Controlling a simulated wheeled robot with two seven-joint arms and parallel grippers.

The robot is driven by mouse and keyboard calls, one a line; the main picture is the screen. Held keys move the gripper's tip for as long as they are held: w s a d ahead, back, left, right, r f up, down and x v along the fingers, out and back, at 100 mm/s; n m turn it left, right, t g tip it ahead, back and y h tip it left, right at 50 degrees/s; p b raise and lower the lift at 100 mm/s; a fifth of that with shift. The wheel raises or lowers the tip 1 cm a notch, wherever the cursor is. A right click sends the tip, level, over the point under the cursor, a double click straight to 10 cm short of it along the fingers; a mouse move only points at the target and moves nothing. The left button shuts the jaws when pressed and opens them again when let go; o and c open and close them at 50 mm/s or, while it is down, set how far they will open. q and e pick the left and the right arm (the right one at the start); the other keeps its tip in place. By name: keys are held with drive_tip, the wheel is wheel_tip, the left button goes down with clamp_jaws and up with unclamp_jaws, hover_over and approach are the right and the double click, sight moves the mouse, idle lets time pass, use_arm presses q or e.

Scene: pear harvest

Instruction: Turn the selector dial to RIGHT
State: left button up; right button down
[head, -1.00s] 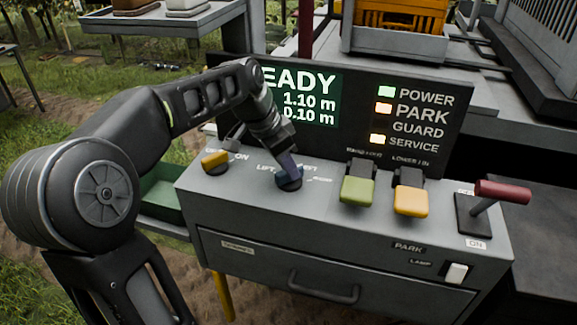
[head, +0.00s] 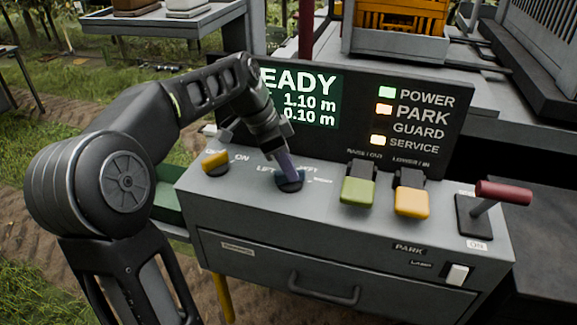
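The selector dial (head: 290,184) is a dark blue round knob on the sloped top of the grey control console (head: 262,212). The label LIFT is at its left, and a small, blurred label is at its right. My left gripper (head: 287,172) reaches down from above onto the dial. Its fingertips are at the knob and hide part of it. I cannot tell whether the fingers are shut on it or which way its pointer faces. My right gripper is not in view.
Left of the dial is a yellow knob (head: 215,160) marked ON. The display panel (head: 345,105) stands behind and shows READY, partly hidden. POWER, PARK and SERVICE lamps are lit.

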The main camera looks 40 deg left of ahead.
sight(280, 171)
use_arm(q)
drive_tip(key=o, duration=0.4)
drive_tip(key=shift+s+a+r, duration=0.1)
drive_tip(key=shift+a+r, duration=0.05)
drive_tip(key=shift+r, duration=0.3)
drive_tip(key=shift+s+a+r+b, duration=0.55)
drive_tip(key=shift+s+r, duration=0.05)
drive_tip(key=shift+r, duration=0.25)
drive_tip(key=s+a, duration=0.2)
drive_tip(key=s, duration=0.1)
drive_tip(key=s+a+b, duration=0.1)
drive_tip(key=s+a, duration=0.2)
drive_tip(key=shift+s+a+r, duration=0.1)
drive_tip(key=shift+s+a, duration=0.1)
drive_tip(key=shift+a, duration=0.1)
drive_tip(key=shift+s+a+p, duration=1)
drive_tip(key=shift+s+a, duration=0.8)
drive_tip(key=shift+s, duration=0.2)
drive_tip(key=shift+s+a+p, duration=0.95)
drive_tip(key=shift+s+a, duration=0.8)
drive_tip(key=shift+s, duration=0.25)
